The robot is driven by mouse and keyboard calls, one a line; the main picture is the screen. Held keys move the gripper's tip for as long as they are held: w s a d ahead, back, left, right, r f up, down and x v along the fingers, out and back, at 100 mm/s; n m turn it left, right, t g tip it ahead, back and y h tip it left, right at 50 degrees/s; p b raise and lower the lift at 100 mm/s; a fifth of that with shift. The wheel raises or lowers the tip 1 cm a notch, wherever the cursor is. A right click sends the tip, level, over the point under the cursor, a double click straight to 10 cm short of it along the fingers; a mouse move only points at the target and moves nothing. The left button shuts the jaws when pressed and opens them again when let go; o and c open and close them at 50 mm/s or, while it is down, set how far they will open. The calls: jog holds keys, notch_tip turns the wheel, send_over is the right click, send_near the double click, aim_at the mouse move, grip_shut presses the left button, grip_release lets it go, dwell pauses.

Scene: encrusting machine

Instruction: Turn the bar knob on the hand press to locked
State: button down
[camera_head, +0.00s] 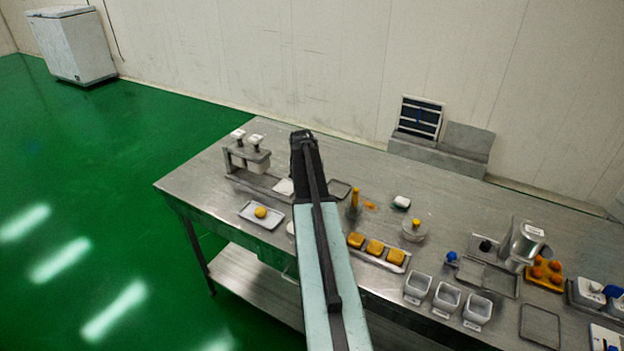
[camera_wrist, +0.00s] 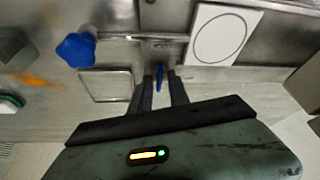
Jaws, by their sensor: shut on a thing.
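In the wrist view my gripper (camera_wrist: 159,86) is shut on a small blue bar (camera_wrist: 160,74), which I take to be the bar knob. The bar points roughly up and down the picture, between the two dark fingertips. A metal strip with small dark markings lies just above it; I cannot read them. A blue star-shaped knob (camera_wrist: 78,48) stands to the left, apart from the fingers. In the head view my arm (camera_head: 307,165) reaches over the table and hides the bar knob and the fingertips. The hand press cannot be made out there.
A white plate with a circle (camera_wrist: 215,35) lies right of the fingers, and a shallow tray (camera_wrist: 105,87) lies left. On the steel table (camera_head: 205,180) stand a grey stand (camera_head: 247,160), a white tray (camera_head: 247,216) and several grey bins (camera_head: 447,298). A wall-side box (camera_head: 440,152) stands behind.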

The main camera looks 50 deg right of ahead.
jog(key=shift+w+a+m+g, duration=0.15)
jog(key=shift+m+g, duration=0.1)
jog(key=shift+m, duration=0.5)
jog(key=shift+w+m+g, duration=0.1)
jog(key=shift+m+g, duration=0.15)
jog(key=shift+m, duration=0.5)
jog(key=shift+w, duration=0.1)
jog(key=c, duration=1.3)
grip_release()
jog(key=shift+a, duration=0.1)
jog(key=shift+r, duration=0.1)
jog(key=p+v, duration=0.7)
jog(key=shift+a+r, duration=0.2)
